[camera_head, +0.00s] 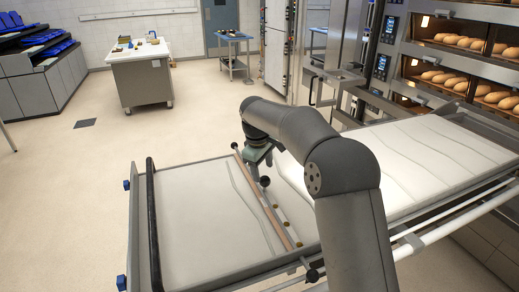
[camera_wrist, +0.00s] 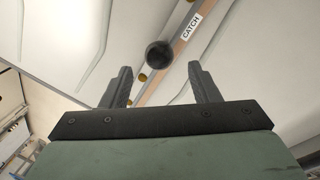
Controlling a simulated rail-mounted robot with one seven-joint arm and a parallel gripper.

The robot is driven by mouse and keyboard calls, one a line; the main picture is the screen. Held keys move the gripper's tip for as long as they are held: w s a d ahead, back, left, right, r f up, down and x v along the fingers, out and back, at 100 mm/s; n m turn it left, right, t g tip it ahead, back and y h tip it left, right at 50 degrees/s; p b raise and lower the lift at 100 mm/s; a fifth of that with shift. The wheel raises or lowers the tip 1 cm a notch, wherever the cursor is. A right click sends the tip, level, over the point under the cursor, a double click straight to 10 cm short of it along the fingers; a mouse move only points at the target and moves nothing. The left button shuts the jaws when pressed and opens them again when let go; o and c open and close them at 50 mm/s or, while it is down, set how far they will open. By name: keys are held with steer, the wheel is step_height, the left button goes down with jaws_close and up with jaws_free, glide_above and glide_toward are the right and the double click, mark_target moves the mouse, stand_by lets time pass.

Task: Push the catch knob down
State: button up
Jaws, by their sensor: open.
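The catch knob is a dark round ball on the crossbar (camera_wrist: 186,45), beside a white CATCH label (camera_wrist: 192,27). In the wrist view the knob (camera_wrist: 159,53) shows between and just beyond the fingertips. My gripper (camera_wrist: 160,70) is open and empty, with one finger on each side of the knob in that picture; I cannot tell the gap in depth. In the head view my gripper (camera_head: 262,168) is low over the bar, and a dark ball (camera_head: 265,181) shows just below it. My arm hides part of the bar's surroundings.
The crossbar lies across a pale, cloth-covered loader deck (camera_head: 195,215) with a black end bar (camera_head: 153,225). Deck ovens with loaves (camera_head: 450,80) stand at the right. Another dark ball (camera_head: 234,145) sits at the bar's far end. The floor at left is open.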

step_height(320, 180, up, 10)
steer(key=s+a, duration=0.1)
steer(key=shift+s+b, duration=0.35)
steer(key=shift+s, duration=0.05)
steer(key=shift+r, duration=0.1)
steer(key=s+d+f+m, duration=0.2)
steer(key=s+d+m, duration=0.3)
steer(key=s+d, duration=0.95)
steer(key=s+d+f+m, duration=0.2)
steer(key=s+f, duration=0.1)
steer(key=s, duration=0.5)
steer(key=s+d+f+m, duration=0.2)
steer(key=s+f, duration=0.2)
steer(key=s, duration=0.3)
steer(key=s+d+f+m+g+y, duration=0.1)
steer(key=s+d+f+m, duration=0.1)
steer(key=s, duration=0.6)
step_height(320, 180, down, 2)
steer(key=shift+s+d+f+m, duration=0.15)
steer(key=shift+s+m, duration=0.15)
steer(key=shift+m, duration=0.3)
